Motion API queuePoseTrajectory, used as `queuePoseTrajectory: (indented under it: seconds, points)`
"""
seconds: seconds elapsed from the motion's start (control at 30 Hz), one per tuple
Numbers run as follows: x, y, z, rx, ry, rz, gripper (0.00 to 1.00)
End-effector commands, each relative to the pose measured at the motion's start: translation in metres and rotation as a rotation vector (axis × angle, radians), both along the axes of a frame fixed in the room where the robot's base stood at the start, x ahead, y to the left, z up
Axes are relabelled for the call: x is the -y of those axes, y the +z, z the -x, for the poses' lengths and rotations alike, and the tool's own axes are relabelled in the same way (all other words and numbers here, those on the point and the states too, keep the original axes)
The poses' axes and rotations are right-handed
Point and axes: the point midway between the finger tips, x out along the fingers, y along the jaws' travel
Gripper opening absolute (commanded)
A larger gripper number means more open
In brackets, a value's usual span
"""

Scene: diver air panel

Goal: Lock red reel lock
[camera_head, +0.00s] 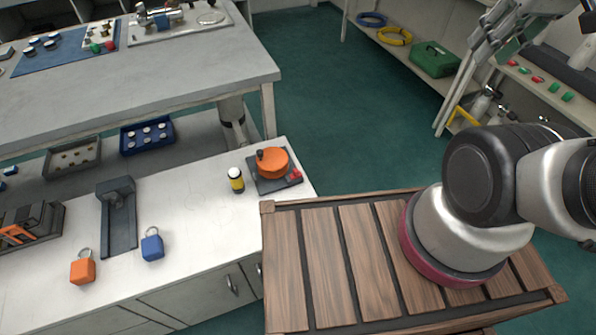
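An orange-red reel (272,163) with a dark knob on its upper left sits on a dark base plate (266,186) at the right end of the white counter. A small red part (295,175), which looks like the reel lock, is on the right side of that plate. It is too small to tell whether it is locked. My gripper is not in view; only links of my arm show at the right, well apart from the reel.
An orange padlock (83,268), a blue padlock (152,245) and a dark grey stand (118,221) are farther left on the counter. My slatted wooden deck adjoins the counter's right side. Green floor (340,120) is clear behind.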

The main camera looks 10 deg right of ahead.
Motion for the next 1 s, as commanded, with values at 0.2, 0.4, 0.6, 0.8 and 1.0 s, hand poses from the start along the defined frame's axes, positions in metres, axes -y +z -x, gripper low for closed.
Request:
queuePoseTrajectory:
  seconds: [0.2, 0.4, 0.6, 0.8, 1.0]
  points:
    - [-0.004, -0.023, -0.009, -0.115, 0.021, 0.002, 0.00]
    - [-0.015, -0.056, -0.026, -0.284, 0.041, -0.010, 0.00]
    - [-0.035, -0.090, -0.046, -0.425, 0.033, -0.057, 0.00]
    - [-0.059, -0.131, -0.067, -0.544, -0.025, -0.120, 0.00]
    - [-0.087, -0.179, -0.085, -0.646, -0.132, -0.184, 0.00]
